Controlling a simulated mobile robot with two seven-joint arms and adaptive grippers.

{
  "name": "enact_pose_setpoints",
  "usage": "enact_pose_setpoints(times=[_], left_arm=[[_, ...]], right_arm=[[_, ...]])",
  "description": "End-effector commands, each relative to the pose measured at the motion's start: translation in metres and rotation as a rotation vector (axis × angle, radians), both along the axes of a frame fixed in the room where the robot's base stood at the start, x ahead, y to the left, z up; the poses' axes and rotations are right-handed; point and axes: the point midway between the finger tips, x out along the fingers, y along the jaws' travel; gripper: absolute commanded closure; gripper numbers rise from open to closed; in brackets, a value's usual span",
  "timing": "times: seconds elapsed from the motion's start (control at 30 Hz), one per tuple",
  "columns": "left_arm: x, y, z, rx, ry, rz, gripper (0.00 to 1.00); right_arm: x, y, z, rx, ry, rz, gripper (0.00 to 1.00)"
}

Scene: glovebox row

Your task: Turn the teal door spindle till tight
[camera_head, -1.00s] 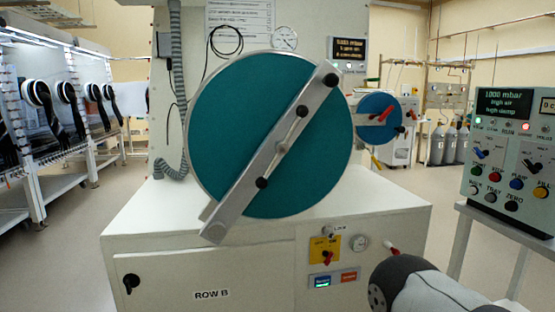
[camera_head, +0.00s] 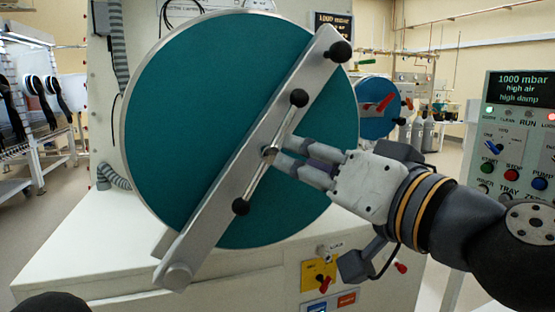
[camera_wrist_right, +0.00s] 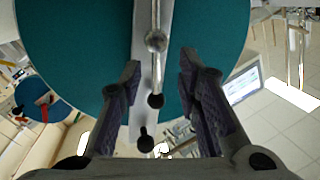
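The large round teal door (camera_head: 200,110) fills the middle of the head view, with a grey metal bar (camera_head: 222,190) slanting across it. The spindle hub (camera_head: 268,152) sits at the bar's middle, with a thin cross handle ending in black knobs (camera_head: 299,97). My right gripper (camera_head: 280,154) reaches in from the right, its fingertips close to the hub. In the wrist view, the right gripper (camera_wrist_right: 160,62) has its fingers apart, with the handle's lower part and a knob (camera_wrist_right: 156,100) showing between them. Contact cannot be told. My left gripper is out of view.
A smaller blue door (camera_head: 372,105) with red handles is behind at right. A control panel (camera_head: 515,140) stands at the far right. The white cabinet (camera_head: 130,255) below carries a yellow switch plate (camera_head: 318,275) under my right arm.

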Motion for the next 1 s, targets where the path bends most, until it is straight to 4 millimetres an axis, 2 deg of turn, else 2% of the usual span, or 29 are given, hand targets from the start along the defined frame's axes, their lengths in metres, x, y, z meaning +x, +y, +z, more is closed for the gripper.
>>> enact_pose_setpoints(times=[0.03,0.2,0.37,0.7,0.73,0.83,0.87,1.0], left_arm=[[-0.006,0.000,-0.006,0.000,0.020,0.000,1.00],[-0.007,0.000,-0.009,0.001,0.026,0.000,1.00],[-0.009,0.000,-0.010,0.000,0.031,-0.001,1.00],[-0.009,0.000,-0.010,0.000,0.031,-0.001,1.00],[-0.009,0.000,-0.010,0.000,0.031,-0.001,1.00],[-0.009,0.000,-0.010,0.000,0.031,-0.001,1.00],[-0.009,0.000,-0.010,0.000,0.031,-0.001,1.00],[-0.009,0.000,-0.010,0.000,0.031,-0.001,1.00]], right_arm=[[0.018,0.008,-0.015,-0.005,0.025,-0.004,0.69],[0.053,0.030,-0.009,-0.004,0.018,-0.002,0.69],[0.073,0.043,-0.007,-0.003,0.015,-0.002,0.69],[0.079,0.046,-0.005,-0.003,0.012,-0.001,0.69],[0.079,0.046,-0.005,-0.004,0.012,-0.001,0.74],[0.079,0.046,-0.005,-0.003,0.013,-0.002,0.97],[0.079,0.046,-0.005,-0.003,0.013,-0.002,1.00],[0.079,0.046,-0.005,-0.003,0.012,-0.001,1.00]])
